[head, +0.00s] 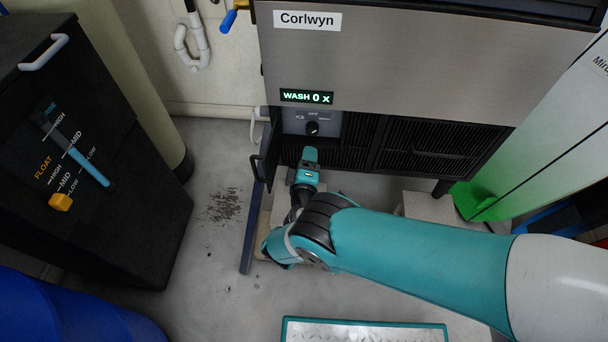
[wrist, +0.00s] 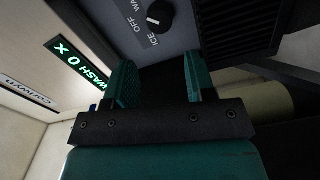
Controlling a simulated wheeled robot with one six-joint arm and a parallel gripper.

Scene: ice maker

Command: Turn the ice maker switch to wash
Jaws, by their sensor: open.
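The ice maker (head: 420,55) is a steel-fronted machine labelled Corlwyn. Its switch, a round black knob (head: 312,129), sits on a grey panel (head: 292,120) below the green display (head: 306,97), which reads "WASH 0 X". The knob also shows at the top of the wrist view (wrist: 160,14), with labels ICE, OFF and a partly cut-off WA beside it. My gripper (wrist: 160,80) is open and empty. Its teal fingers lie just below the knob in the head view (head: 309,157), apart from it.
An open dark flap (head: 266,155) stands just left of the panel. Black vent slats (head: 425,145) lie to its right. A black cabinet (head: 95,150) with a float gauge stands at the left.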

